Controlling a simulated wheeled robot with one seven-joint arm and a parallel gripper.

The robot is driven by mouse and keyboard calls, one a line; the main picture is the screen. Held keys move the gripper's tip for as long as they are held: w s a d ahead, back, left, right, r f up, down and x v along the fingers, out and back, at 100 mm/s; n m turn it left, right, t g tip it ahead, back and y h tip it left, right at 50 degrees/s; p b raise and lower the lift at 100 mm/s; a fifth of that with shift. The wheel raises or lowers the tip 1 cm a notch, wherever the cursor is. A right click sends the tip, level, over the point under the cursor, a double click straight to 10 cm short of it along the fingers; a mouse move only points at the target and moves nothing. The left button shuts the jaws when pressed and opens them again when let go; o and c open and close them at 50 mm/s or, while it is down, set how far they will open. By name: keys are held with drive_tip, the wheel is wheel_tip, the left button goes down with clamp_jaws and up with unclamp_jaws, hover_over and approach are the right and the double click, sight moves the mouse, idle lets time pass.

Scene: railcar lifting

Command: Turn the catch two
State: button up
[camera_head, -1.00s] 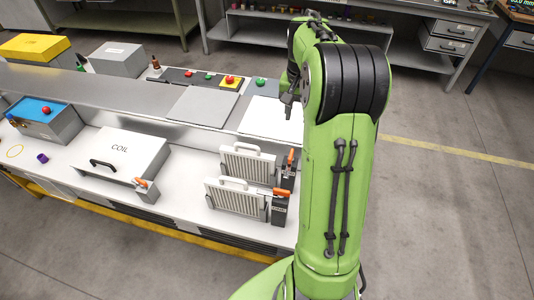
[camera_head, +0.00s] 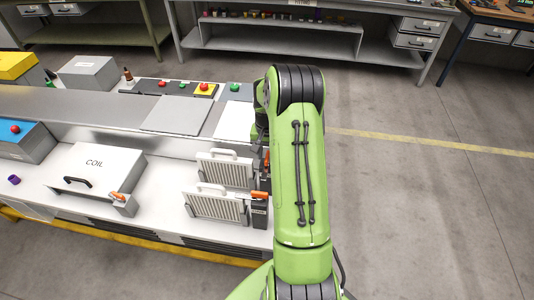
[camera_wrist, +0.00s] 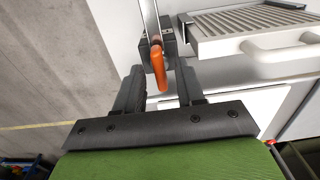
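Orange-handled catches stand on the bench. One is on the dark block (camera_head: 259,212) beside the near white ribbed panel, with its orange lever (camera_head: 260,194) lying sideways. Another orange lever (camera_head: 267,160) shows beside the far panel, partly hidden by my arm. A third orange lever (camera_head: 117,196) is at the COIL box. I cannot read which one is catch two. In the wrist view an orange lever (camera_wrist: 159,68) lies just ahead of and between the spread fingers of my gripper (camera_wrist: 160,76). My gripper is open, with no clear contact.
The far ribbed panel (camera_head: 225,168) and near ribbed panel (camera_head: 215,205) stand close beside the catches, with white handles on top. The COIL box (camera_head: 95,165) is to the left. A raised shelf (camera_head: 60,100) runs behind. Floor is clear at right.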

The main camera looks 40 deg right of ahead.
drive_tip(key=shift+f, duration=0.25)
clamp_jaws()
